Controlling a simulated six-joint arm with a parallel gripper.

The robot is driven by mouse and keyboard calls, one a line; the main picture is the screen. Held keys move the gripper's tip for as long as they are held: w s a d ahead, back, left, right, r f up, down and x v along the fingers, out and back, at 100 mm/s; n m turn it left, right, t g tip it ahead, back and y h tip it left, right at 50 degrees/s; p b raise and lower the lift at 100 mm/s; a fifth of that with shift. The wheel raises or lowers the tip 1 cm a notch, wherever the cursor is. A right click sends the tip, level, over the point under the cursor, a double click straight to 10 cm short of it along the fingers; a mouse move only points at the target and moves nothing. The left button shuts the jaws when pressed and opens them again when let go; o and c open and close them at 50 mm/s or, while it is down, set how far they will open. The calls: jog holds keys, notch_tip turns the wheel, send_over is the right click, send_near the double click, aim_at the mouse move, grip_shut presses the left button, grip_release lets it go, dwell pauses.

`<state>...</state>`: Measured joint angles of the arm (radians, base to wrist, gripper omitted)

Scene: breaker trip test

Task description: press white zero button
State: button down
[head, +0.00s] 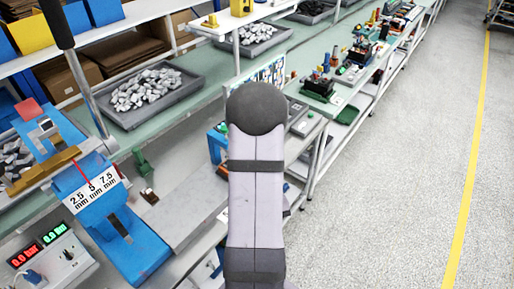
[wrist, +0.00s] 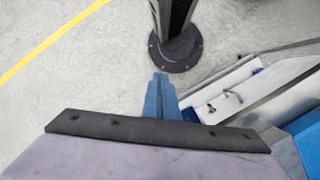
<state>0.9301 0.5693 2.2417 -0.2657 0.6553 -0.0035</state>
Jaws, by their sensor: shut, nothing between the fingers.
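In the head view, a white control box (head: 62,262) stands at the lower left, with a red and a green digital readout. In the wrist view, my gripper (wrist: 160,78) has blue fingers that are shut and empty, above the pale floor, with no button near the tips. In the head view my own arm fills the middle, and I cannot make out the gripper there.
A blue gauge fixture (head: 105,215) with a 2.5, 5, 7.5 mm scale stands beside the box. A grey tray (head: 190,90) of metal parts lies behind it. A long bench with several devices runs to the back right. The floor (head: 410,170) at right is clear.

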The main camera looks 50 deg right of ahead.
jog(key=w+d+f+n+t+h+p, duration=0.1)
jog(key=w+d+n+t+h+p, duration=0.15)
jog(key=d, duration=1.05)
jog(key=w+d+n+t+h+p, duration=0.1)
jog(key=w+d+n+h, duration=0.2)
jog(key=d, duration=0.9)
jog(key=w+d+r+n+t+h, duration=0.2)
jog(key=w+d+r+n+t, duration=0.35)
jog(key=w, duration=0.55)
jog(key=w+a+r+n+t+y, duration=0.2)
jog(key=w+a+r+t+y, duration=0.1)
jog(key=w, duration=0.5)
jog(key=shift+w+a+r, duration=0.25)
jog(key=shift+w+r, duration=0.1)
jog(key=shift+r, duration=0.2)
jog(key=shift+f, duration=0.15)
